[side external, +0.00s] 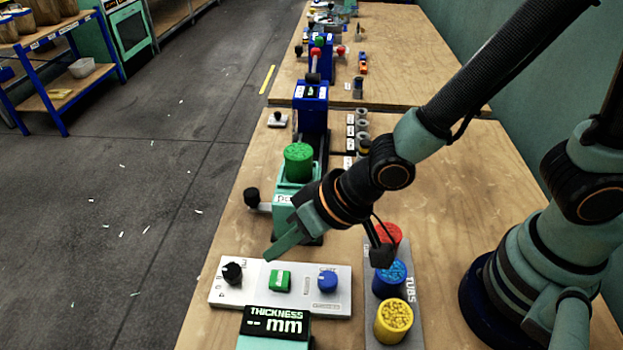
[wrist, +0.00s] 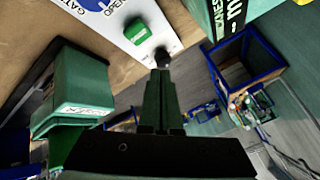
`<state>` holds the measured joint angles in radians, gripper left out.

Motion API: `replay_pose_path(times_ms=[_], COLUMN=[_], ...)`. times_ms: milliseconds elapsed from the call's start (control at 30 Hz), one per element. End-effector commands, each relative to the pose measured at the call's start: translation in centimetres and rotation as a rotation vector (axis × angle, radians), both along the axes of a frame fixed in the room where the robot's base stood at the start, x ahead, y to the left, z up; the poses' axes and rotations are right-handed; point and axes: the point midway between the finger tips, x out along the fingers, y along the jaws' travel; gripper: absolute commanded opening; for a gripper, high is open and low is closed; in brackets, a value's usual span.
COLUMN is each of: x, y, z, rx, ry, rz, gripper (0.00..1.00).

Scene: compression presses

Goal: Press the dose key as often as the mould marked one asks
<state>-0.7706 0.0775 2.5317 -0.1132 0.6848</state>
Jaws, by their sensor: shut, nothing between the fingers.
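A white control panel (side external: 300,303) lies near the front edge. It carries a black knob (side external: 232,272), a green square key (side external: 280,281) and a blue knob (side external: 327,279). No label reading dose is legible. The wrist view shows the green key (wrist: 136,31) and the blue knob, cut off at the top with the words gate and open. My gripper (side external: 277,250) is shut and empty, apart from the keys, above the panel's rear edge. In the wrist view its fingertips (wrist: 162,75) line up with the black knob. Small moulds (side external: 362,130) stand in a row behind; their marks are too small to read.
A green press (side external: 297,205) with a green tub (side external: 298,160) on top stands behind the panel. Red, blue (side external: 389,280) and yellow (side external: 394,320) tubs stand to the right. A second press station (side external: 318,65) is farther back.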

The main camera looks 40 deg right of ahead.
Motion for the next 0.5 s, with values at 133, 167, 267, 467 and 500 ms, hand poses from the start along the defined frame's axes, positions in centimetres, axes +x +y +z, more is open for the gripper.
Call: replay_pose_path(times_ms=[133, 167, 267, 467, 500], x=[0.0, 0.0, 0.1, 0.3, 0.3], y=[0.0, 0.0, 0.1, 0.0, 0.0], z=[0.0, 0.0, 0.6, 3.1, 3.4], rx=[0.000, 0.000, 0.002, 0.002, 0.002], ry=[0.000, 0.000, -0.003, -0.005, -0.006], rz=[0.000, 0.000, 0.000, -0.002, -0.002], gripper=[0.00, 0.00, 0.00, 0.00, 0.00])
